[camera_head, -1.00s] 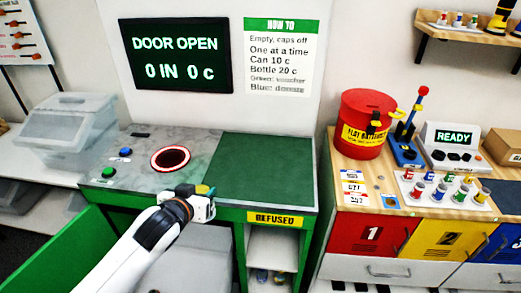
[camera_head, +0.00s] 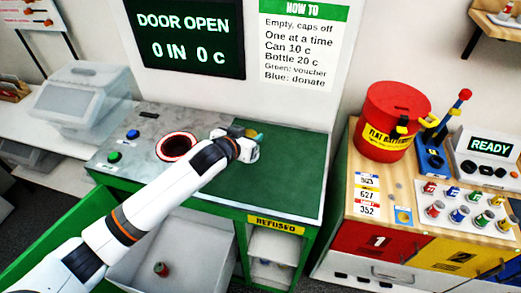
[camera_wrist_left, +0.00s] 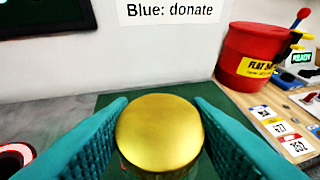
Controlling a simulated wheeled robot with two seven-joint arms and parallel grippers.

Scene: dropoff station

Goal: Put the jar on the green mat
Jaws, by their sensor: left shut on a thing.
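The jar shows in the left wrist view as a round gold lid (camera_wrist_left: 160,133) with a glimpse of its body below. My left gripper (camera_head: 257,137) is shut on the jar, its teal fingers (camera_wrist_left: 75,145) on either side of it. The green mat (camera_head: 285,180) covers the right part of the counter. In the head view the gripper is over the mat's back left part, and the jar is mostly hidden by the gripper. I cannot tell whether the jar touches the mat. My right gripper is not in view.
A round red-rimmed hole (camera_head: 176,146) lies left of the mat, with blue (camera_head: 133,134) and green (camera_head: 115,156) buttons beyond it. A red battery bucket (camera_head: 391,120) stands on the wooden counter to the right. The mat's front and right are clear.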

